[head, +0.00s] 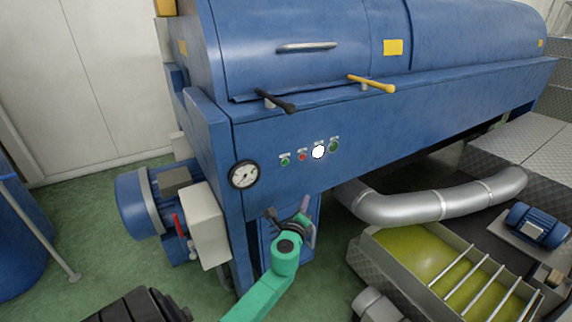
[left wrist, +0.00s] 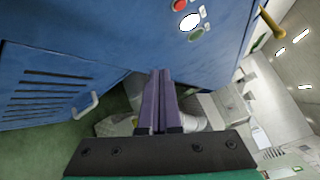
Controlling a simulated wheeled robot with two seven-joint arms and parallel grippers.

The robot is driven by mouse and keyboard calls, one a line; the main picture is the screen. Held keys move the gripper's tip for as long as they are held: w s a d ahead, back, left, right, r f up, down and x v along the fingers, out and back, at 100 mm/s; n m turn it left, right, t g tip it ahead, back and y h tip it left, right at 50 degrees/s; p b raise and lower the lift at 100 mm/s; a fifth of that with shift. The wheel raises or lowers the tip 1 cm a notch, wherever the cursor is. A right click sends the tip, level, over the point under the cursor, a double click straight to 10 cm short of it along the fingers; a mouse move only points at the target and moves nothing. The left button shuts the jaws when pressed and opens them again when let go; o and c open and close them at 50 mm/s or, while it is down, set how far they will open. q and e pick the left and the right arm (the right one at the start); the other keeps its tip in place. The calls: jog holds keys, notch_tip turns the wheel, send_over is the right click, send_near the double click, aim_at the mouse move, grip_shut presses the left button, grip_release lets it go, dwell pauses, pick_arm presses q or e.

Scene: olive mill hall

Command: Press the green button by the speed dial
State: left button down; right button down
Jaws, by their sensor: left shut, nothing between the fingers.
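The blue machine's front panel (head: 270,135) carries a row of buttons: a green button (head: 285,161) at the left, a red one (head: 302,156), a white one (head: 318,151) and another green one (head: 334,146) at the right. A round white-faced dial (head: 243,174) sits left of the row, nearest the left green button. My left gripper (head: 304,202) is shut and empty, below the row and apart from the buttons. In the left wrist view its fingers (left wrist: 160,75) are together; the red, white and right green (left wrist: 196,34) buttons show at the top. My right gripper is not in view.
A black-knobbed lever (head: 277,102) and a yellow lever (head: 372,84) stick out above the buttons. A silver pipe (head: 435,205) and a tank of yellow-green liquid (head: 415,252) lie to the right. A white box (head: 204,225) with a red handle stands to the left.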

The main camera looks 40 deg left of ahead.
aim_at(286, 162)
pick_arm(q)
notch_tip(286, 162, up, 7)
jog(key=m+t+y, duration=0.1)
jog(key=shift+a+m, duration=0.15)
jog(key=shift+m, duration=0.15)
jog(key=shift+w+a+f, duration=0.1)
jog(key=shift+f, duration=0.05)
jog(key=shift+w+a+b, duration=0.35)
jog(key=shift+w+a, duration=0.05)
jog(key=shift+a, duration=0.95)
jog(key=shift+w+a+b, duration=0.4)
jog(key=shift+w+a, duration=0.05)
jog(key=shift+a, duration=0.95)
jog(key=shift+w+a+b, duration=0.35)
jog(key=shift+w+a, duration=0.05)
jog(key=shift+a, duration=0.95)
jog(key=shift+a, duration=0.1)
jog(key=shift+w+a, duration=0.15)
jog(key=shift+a, duration=0.15)
